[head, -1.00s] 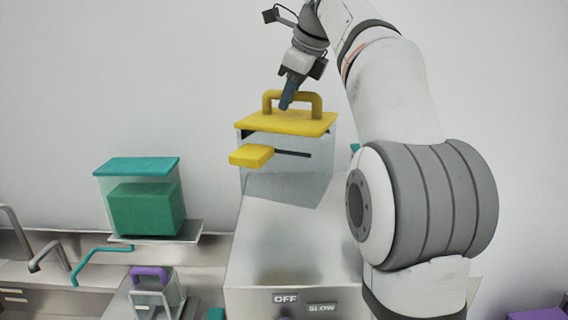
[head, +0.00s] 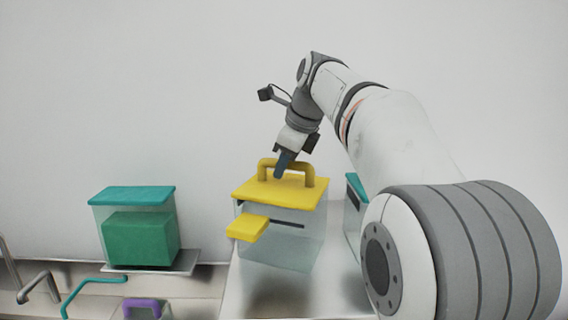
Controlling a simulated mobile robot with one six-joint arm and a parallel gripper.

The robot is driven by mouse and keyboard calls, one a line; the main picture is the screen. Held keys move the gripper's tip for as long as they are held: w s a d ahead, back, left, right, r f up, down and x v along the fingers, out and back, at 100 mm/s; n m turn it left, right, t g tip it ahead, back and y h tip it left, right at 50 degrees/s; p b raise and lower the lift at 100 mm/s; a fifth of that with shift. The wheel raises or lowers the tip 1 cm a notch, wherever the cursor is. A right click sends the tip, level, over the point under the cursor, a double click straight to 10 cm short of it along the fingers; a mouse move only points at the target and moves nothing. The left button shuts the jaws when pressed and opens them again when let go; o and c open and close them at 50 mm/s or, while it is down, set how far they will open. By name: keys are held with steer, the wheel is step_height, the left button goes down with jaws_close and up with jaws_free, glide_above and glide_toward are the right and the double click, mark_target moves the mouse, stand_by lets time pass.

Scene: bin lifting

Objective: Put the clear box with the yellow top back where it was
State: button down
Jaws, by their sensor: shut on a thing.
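The clear box with the yellow top (head: 282,190) is in the middle of the head view. It has a yellow arched handle on its lid, a yellow block (head: 247,229) on its front and a dark slot beside that block. My gripper (head: 284,166) is shut on the handle from above, and its fingers partly cover it. The box hangs roughly level over a pale grey surface (head: 290,300). A dark shadow lies on the surface below it. I cannot tell how large the gap under the box is.
A clear box with a teal lid and a green block inside (head: 140,240) stands on a small shelf at left. Another teal-topped box (head: 354,205) is just right of the held box, partly behind my arm. A purple-handled box (head: 142,308) and a teal bent rod (head: 85,287) are at lower left.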

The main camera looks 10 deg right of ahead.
steer(key=c, duration=1.3)
jaws_free()
steer(key=v, duration=1.2)
steer(key=shift+d, duration=0.1)
